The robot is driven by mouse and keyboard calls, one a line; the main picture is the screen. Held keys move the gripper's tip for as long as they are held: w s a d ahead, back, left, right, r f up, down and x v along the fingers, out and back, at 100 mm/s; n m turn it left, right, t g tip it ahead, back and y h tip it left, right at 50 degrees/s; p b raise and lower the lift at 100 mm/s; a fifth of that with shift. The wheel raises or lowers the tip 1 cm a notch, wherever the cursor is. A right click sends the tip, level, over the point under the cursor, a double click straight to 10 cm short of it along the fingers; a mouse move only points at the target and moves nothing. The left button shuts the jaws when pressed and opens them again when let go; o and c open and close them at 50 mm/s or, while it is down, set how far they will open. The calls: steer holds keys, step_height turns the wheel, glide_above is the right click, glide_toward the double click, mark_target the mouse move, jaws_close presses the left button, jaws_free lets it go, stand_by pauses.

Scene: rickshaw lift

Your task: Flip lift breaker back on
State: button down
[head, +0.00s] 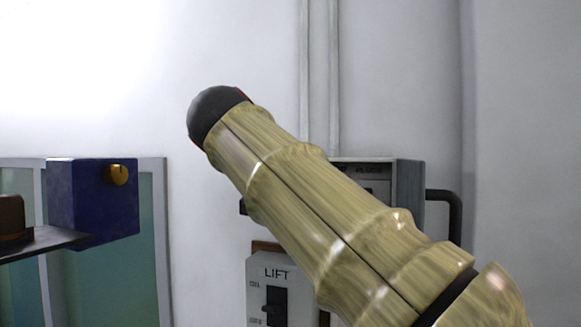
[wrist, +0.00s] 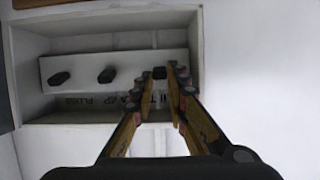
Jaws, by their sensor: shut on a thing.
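In the wrist view an open-fronted breaker box (wrist: 90,42) holds a pale panel with black switches (wrist: 106,75) in a row. The panel's label print looks upside down, and "PLUGS" is at its left end. My gripper (wrist: 173,76) reaches into the box and is shut on the rightmost visible switch (wrist: 159,73). The fingers hide part of that switch and its label, so I cannot tell its position. In the head view the breaker box (head: 409,185) is mostly hidden behind my arm, and my gripper is out of sight.
Below the box in the head view is a separate grey switch plate marked LIFT (head: 277,273), with a black lever. At the left are a blue box with a brass knob (head: 117,175), a dark shelf (head: 45,244) and a teal framed panel (head: 105,290). A black pipe (head: 450,205) bends down on the right.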

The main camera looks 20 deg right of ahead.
steer(key=shift+w+r+g+y+p, duration=0.1)
steer(key=shift+r+g+y+p, duration=0.25)
steer(key=shift+p, duration=0.85)
steer(key=shift+f, duration=0.1)
steer(key=c, duration=1.8)
jaws_free()
steer(key=shift+w, duration=0.1)
steer(key=shift+o, duration=0.2)
steer(key=v, duration=1.2)
steer(key=shift+w, duration=0.1)
